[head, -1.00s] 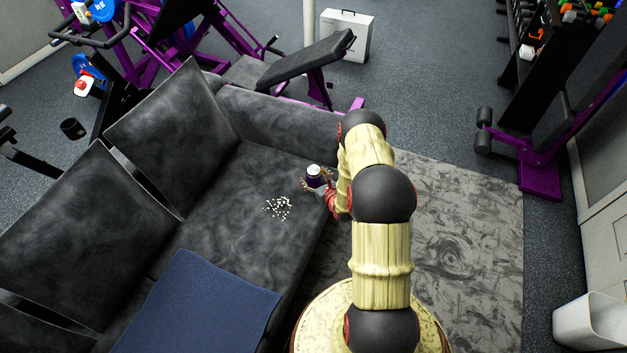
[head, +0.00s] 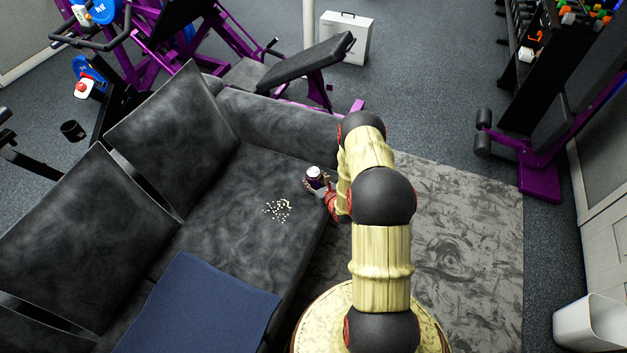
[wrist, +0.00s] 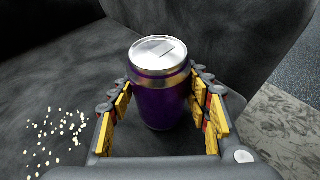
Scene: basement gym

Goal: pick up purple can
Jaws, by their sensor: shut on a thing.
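The purple can (wrist: 160,100) with a silver top stands upright on the seat of the dark grey sofa (wrist: 60,95). My gripper (wrist: 160,88) has its yellow-and-black fingers on both sides of the can and is shut on it. In the head view the can (head: 313,174) shows near the sofa's right front edge, with my gripper (head: 318,184) at it. The can's base is partly hidden low between the fingers, and I cannot tell whether it still touches the seat.
White crumbs or pellets (head: 278,210) lie scattered on the seat left of the can. A blue cloth (head: 200,310) covers the near seat. The sofa's far armrest (head: 275,122) rises behind the can. A patterned rug (head: 465,230) lies to the right.

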